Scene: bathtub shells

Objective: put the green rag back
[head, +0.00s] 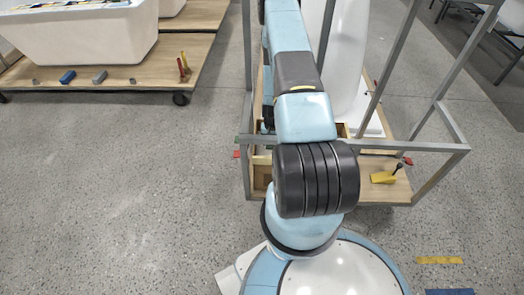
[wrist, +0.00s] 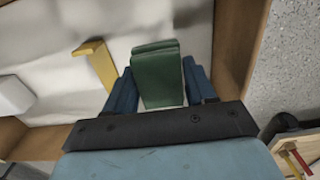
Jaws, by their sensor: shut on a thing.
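The green rag (wrist: 158,75), a folded-looking block of dark green, is between the blue fingers of my gripper (wrist: 160,84) in the wrist view. My gripper is shut on it. Below and around the rag is the pale, creased floor of a wooden-walled box (wrist: 232,45). I cannot tell whether the rag touches that floor. In the head view my arm hides the gripper and the rag.
A yellow angled piece (wrist: 98,62) and a white block (wrist: 14,95) lie left of the rag. In the head view, a grey metal frame (head: 440,147) surrounds the wooden cart, with a yellow tool (head: 383,177) at its right. Another cart (head: 130,75) stands upper left. Left floor is clear.

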